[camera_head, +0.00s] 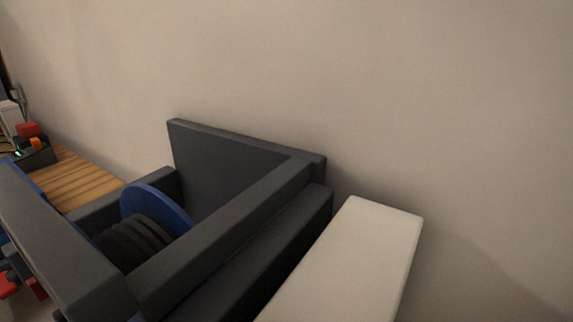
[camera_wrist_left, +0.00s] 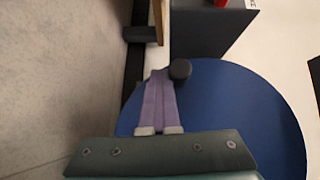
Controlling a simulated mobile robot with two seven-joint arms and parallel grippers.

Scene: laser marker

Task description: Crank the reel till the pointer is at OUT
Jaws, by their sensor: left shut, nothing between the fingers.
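The reel (camera_head: 160,207) shows in the head view as a blue flange with dark coiled line, inside a dark grey housing (camera_head: 225,165). In the left wrist view a large blue disc (camera_wrist_left: 235,120) fills the middle and right, with a short dark knob (camera_wrist_left: 180,69) near its upper left edge. My left gripper (camera_wrist_left: 160,74) has lavender fingers lying together, shut and empty. Their tips are just left of the knob in the picture; I cannot tell whether they touch it. The left gripper does not show in the head view. No pointer or OUT mark is visible.
A wooden surface (camera_head: 85,180) runs behind the housing on the left, with a dark holder (camera_head: 38,157) and small red and orange items. A white block shape (camera_head: 350,260) is right of the housing. The wrist view shows a dark box (camera_wrist_left: 210,35) beyond the disc. A plain wall stands behind.

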